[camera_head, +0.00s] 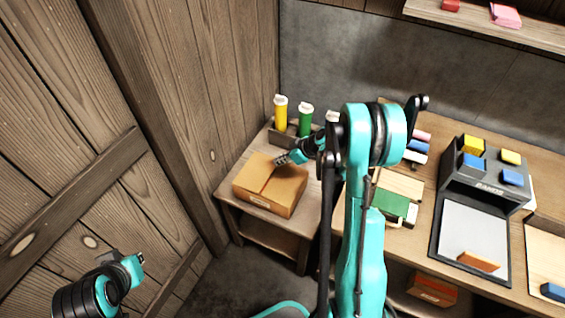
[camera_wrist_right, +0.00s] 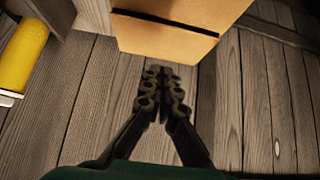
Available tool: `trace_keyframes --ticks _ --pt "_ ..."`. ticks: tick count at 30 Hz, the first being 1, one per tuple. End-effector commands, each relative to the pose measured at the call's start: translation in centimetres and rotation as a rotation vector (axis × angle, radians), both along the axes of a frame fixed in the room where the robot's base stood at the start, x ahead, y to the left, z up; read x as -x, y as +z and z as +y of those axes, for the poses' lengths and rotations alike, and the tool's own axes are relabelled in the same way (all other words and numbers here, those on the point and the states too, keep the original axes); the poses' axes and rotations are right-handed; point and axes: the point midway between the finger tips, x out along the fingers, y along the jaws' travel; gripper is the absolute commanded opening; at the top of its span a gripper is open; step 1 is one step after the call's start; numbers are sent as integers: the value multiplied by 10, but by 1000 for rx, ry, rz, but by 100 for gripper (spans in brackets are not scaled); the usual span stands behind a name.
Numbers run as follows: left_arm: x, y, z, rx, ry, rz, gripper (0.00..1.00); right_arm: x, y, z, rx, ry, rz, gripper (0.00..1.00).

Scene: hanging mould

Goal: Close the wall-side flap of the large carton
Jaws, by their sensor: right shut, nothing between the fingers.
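The large carton (camera_head: 266,202) is a brown cardboard box on the small wooden table, near the plank wall. Its top looks mostly flat, with a dark seam across it; I cannot tell how each flap lies. My right gripper (camera_head: 283,159) is at the carton's far edge, fingers shut and empty. In the right wrist view, the shut fingertips (camera_wrist_right: 164,76) point at the carton (camera_wrist_right: 165,38), with a dark strip across its upper part. I cannot tell if they touch it. My left gripper (camera_head: 138,261) is at lower left, away from the carton; its jaws are unclear.
A rack behind the carton holds a yellow bottle (camera_head: 281,113), which also shows in the wrist view (camera_wrist_right: 22,55), and a green bottle (camera_head: 305,119). A bench (camera_head: 428,205) with a grey stand (camera_head: 473,242) and blocks lies right. My right arm hides part of the middle.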

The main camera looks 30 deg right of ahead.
Motion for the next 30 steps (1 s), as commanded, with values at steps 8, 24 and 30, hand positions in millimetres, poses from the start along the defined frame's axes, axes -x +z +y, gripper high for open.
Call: trace_keyframes --ticks 8,24,30 --pt "0 -24 0 0 0 0 0 -32 -49 26 1 3 2 0" --pt "0 -39 0 0 0 0 0 -30 -87 24 1 1 2 0" --pt "0 -40 0 0 0 0 0 -30 -88 24 0 0 2 0"
